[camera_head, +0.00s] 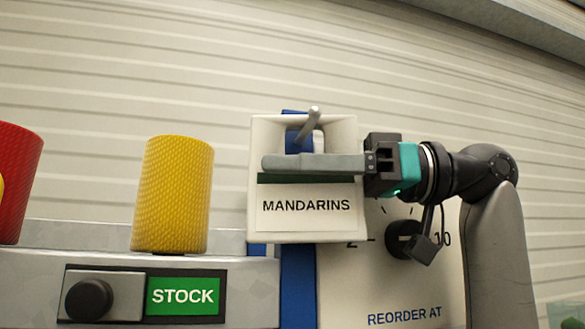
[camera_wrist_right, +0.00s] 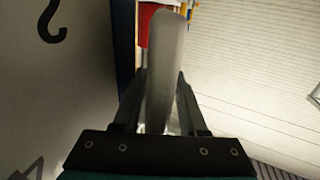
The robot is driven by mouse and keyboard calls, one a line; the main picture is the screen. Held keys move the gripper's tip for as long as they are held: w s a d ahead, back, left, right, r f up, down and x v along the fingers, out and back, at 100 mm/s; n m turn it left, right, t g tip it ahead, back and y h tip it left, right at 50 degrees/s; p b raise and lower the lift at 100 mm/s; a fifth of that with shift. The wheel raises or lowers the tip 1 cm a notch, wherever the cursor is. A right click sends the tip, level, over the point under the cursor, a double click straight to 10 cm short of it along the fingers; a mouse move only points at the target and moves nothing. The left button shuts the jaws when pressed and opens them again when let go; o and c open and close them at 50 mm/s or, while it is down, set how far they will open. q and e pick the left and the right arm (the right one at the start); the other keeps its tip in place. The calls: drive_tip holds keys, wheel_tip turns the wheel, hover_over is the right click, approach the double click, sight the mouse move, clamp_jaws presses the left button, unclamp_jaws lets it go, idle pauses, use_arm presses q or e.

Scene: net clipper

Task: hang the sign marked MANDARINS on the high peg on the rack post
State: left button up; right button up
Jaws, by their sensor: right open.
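The MANDARINS sign (camera_head: 305,222) is a cream panel with a window-like opening in its upper part, upright in front of the blue rack post (camera_head: 299,285). A grey metal peg (camera_head: 308,127) shows in the opening, and its tip overlaps the sign's top bar; it looks passed through the opening. My right gripper (camera_head: 315,164) reaches across the sign from the right, just below the peg. In the right wrist view its fingers (camera_wrist_right: 158,100) are apart, one on each side of a pale rounded bar (camera_wrist_right: 165,60), probably part of the sign. My left gripper is not in view.
A yellow canister (camera_head: 173,195) and a red one (camera_head: 17,180) stand on the grey shelf (camera_head: 30,262) at left. A STOCK label (camera_head: 183,296) and black knob (camera_head: 89,299) are on its front. A REORDER AT panel (camera_head: 345,290) with a dial (camera_head: 402,240) is behind my right arm.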

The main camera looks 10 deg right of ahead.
drive_tip(key=shift+w+d+r, duration=0.1)
drive_tip(key=shift+d, duration=0.5)
drive_tip(key=b+v, duration=0.1)
drive_tip(key=v, duration=1.3)
drive_tip(key=shift+s+b, duration=0.25)
drive_tip(key=shift+b, duration=0.1)
